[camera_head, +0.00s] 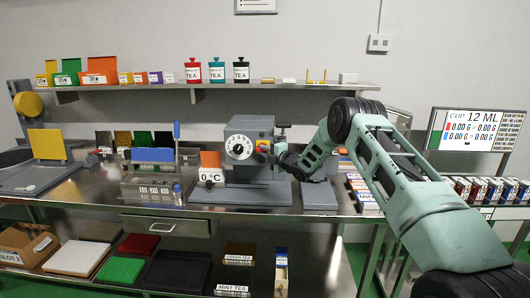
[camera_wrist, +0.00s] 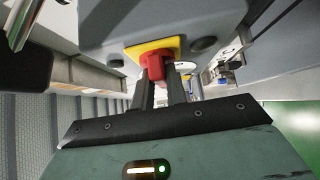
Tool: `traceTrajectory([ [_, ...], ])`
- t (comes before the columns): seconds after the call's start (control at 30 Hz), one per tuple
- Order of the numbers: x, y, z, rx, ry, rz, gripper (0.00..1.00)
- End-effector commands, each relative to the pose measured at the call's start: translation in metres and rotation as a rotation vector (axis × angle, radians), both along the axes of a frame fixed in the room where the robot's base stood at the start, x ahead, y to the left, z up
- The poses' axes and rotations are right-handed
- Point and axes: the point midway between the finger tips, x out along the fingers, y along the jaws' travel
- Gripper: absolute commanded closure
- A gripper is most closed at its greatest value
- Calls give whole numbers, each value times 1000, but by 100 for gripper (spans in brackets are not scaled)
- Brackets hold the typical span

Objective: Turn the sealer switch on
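The sealer (camera_head: 250,174) is a grey box with a round white dial (camera_head: 238,147) on its front. Its red switch knob (camera_wrist: 153,66) sits on a yellow plate (camera_wrist: 148,48), which shows in the head view (camera_head: 263,146) at the right of the dial. My gripper (camera_wrist: 162,82) is right at the knob, its two dark fingers a little apart and their tips overlapping the red part. Whether the fingers press on the knob is not clear. In the head view my gripper (camera_head: 279,149) comes in from the right, and its fingertips are hard to make out.
An orange panel (camera_head: 210,159) and a "0°C" display (camera_head: 211,176) stand left of the sealer on the metal table. A blue-topped device (camera_head: 152,156) is further left. A shelf (camera_head: 215,86) with canisters hangs above. Small boxes stand at the right.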

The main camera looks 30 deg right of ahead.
Motion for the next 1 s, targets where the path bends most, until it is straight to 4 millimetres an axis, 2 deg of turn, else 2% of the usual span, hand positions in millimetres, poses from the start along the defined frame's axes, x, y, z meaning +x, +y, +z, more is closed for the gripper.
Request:
traceTrajectory([
  [0.47,0,-1,-7,54,-38,-1,100],
  [1.0,0,0,-17,340,-231,-1,100],
])
